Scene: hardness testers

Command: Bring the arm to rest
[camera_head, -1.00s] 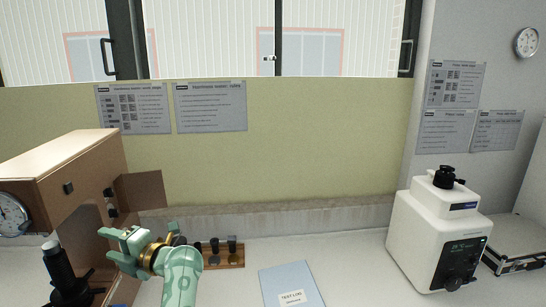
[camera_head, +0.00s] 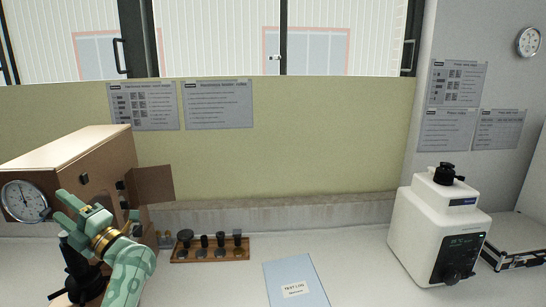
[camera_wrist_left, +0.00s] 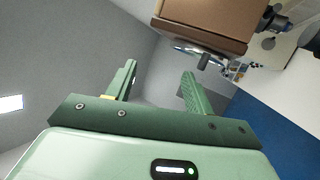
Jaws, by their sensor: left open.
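My left gripper (camera_head: 68,210) is green and raised in front of the brown hardness tester (camera_head: 75,165) at the left of the head view. Its two fingers point up and left, near the tester's round dial (camera_head: 24,201). In the left wrist view the gripper (camera_wrist_left: 158,85) has its fingers apart with nothing between them. The underside of a brown box-like body (camera_wrist_left: 210,22) shows above the fingers there. My forearm covers part of the tester's lower front. My right gripper is not in view.
A wooden rack (camera_head: 211,250) with several dark-topped pieces stands behind my arm. A blue test log (camera_head: 296,280) lies at the front middle.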

